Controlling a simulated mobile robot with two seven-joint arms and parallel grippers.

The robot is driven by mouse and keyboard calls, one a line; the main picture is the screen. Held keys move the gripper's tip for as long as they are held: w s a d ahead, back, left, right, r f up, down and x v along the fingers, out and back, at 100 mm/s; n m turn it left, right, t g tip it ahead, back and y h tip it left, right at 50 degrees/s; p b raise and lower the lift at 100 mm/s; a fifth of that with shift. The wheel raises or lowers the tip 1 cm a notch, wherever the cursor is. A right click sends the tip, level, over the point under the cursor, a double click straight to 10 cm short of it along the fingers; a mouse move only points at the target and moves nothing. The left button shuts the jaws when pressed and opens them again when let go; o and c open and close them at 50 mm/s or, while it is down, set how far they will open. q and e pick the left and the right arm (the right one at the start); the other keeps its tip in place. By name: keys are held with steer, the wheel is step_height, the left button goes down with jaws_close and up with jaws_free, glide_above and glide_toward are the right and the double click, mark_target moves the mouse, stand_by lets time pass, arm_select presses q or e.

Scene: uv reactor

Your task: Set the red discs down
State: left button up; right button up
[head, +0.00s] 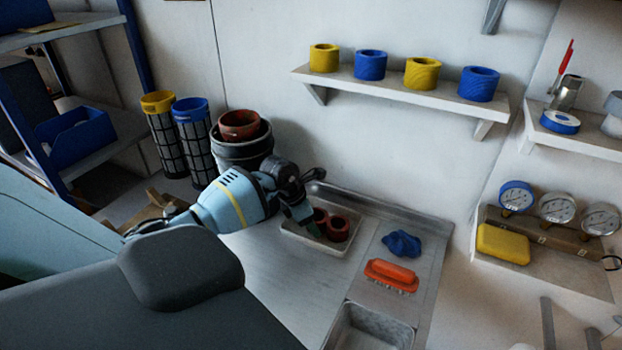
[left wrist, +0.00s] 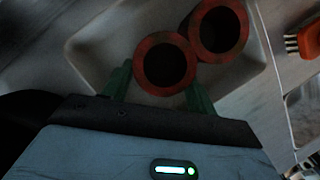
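Two red discs, thick and ring-shaped with dark hollow centres, show in the head view in a shallow pale tray (head: 323,254) on the metal counter. The nearer-left disc (left wrist: 165,64) and the other disc (left wrist: 218,30) stand side by side in the left wrist view, their rims very close or touching. The head view shows the right-hand disc (head: 338,229) clearly, while my left gripper (head: 306,219) partly covers the other. Its green fingers (left wrist: 158,88) are on either side of the nearer-left disc; whether they press on it I cannot tell. My right gripper is not in view.
A blue crumpled item (head: 402,244) and an orange brush (head: 391,275) lie right of the tray, near a sink basin (head: 367,328). Stacked pots (head: 241,148) stand behind my left arm. A wall shelf (head: 400,94) holds yellow and blue rings. The counter left of the tray is clear.

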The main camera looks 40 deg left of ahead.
arm_select(q)
steer(key=shift+o, duration=1.3)
steer(key=shift+r, duration=0.15)
steer(key=v, duration=1.2)
